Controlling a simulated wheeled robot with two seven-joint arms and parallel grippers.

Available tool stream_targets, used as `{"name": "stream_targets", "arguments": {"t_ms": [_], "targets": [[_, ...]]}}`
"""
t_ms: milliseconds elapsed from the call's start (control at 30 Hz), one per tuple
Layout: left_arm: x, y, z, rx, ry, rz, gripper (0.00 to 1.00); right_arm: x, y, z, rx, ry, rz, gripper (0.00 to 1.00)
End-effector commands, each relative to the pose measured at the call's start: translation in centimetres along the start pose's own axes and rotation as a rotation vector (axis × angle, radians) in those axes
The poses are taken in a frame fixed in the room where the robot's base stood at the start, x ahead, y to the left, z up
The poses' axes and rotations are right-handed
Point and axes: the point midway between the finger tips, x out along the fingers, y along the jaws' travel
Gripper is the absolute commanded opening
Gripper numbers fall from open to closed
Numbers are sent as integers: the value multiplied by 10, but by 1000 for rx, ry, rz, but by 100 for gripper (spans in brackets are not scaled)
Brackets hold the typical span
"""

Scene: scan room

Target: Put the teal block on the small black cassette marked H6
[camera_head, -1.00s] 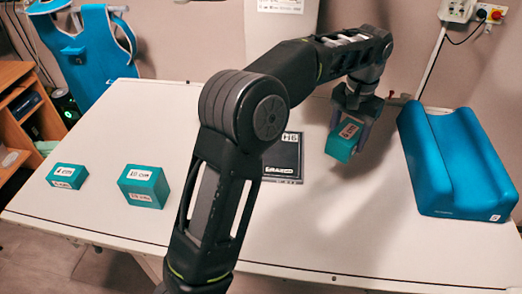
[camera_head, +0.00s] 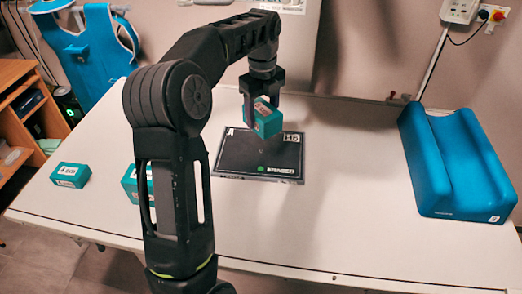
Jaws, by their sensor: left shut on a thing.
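My left gripper (camera_head: 262,104) points down and is shut on a teal block (camera_head: 268,122) with a white label. It holds the block over the far part of the flat black cassette (camera_head: 262,160), which lies on the white table. The cassette has a white H6 mark at its far right corner, partly cut by the view angle, and a green dot near its front edge. The block seems to be above the cassette; I cannot tell how large the gap is. My right gripper is not in view.
Two other teal blocks lie on the white table (camera_head: 330,225): a small one (camera_head: 70,176) at the left and a larger one (camera_head: 131,184) partly hidden behind my left arm. A blue grooved cushion (camera_head: 455,165) lies at the right. The table between cassette and cushion is clear.

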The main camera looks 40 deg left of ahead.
Motion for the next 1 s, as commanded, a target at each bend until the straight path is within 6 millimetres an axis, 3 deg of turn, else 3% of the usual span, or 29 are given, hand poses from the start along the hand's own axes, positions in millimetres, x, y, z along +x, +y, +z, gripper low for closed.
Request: {"name": "stream_targets", "arguments": {"t_ms": [433, 800, 1000], "targets": [[2, 2, 2, 36, -1, 0, 0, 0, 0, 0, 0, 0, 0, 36], [56, 2, 2, 36, 0, 1, 0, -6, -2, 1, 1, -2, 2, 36], [62, 2, 3, 35, -2, -2, 0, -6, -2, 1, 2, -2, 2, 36]]}}
